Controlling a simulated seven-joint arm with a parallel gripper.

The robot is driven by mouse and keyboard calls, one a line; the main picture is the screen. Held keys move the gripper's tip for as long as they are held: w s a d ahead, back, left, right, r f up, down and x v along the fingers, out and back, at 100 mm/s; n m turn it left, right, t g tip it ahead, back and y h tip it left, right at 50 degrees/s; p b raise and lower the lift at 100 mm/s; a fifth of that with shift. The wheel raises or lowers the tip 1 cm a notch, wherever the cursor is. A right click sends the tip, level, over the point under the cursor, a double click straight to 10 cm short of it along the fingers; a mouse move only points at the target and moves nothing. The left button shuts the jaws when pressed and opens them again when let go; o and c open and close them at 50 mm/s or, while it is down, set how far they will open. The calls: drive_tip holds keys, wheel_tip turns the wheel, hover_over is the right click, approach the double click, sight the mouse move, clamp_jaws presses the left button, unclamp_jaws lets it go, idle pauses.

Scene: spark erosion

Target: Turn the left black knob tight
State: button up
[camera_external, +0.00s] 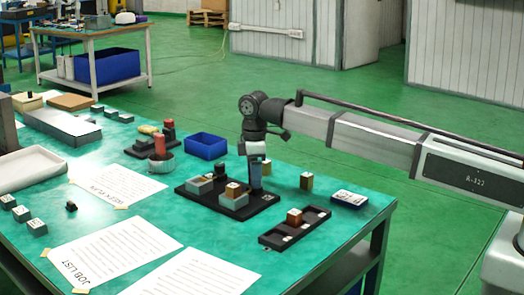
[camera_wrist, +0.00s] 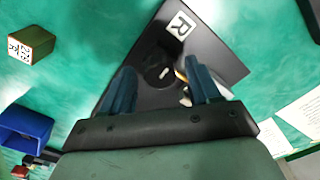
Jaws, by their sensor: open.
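A black fixture plate (camera_external: 212,206) lies on the green table with grey blocks and small dark parts on it. My gripper (camera_external: 256,184) points down over its right end. In the wrist view my gripper (camera_wrist: 160,68) has its two blue fingers apart. A round dark part, seemingly a black knob (camera_wrist: 150,76), shows between them on the plate (camera_wrist: 222,62), near a white label marked R. I cannot tell whether it touches either finger. I cannot make out which knob is the left one; the gripper body hides part of the plate.
A black tray (camera_external: 274,240) with a brown block stands in front of the plate. A blue bin (camera_external: 206,146) stands behind. Paper sheets lie at the left front.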

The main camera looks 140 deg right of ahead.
drive_tip(key=c, duration=1)
drive_tip(key=shift+m, duration=2.4)
drive_tip(key=shift+c, duration=0.2)
drive_tip(key=o, duration=1)
drive_tip(key=shift+o, duration=0.2)
wheel_tip(320, 180, up, 14)
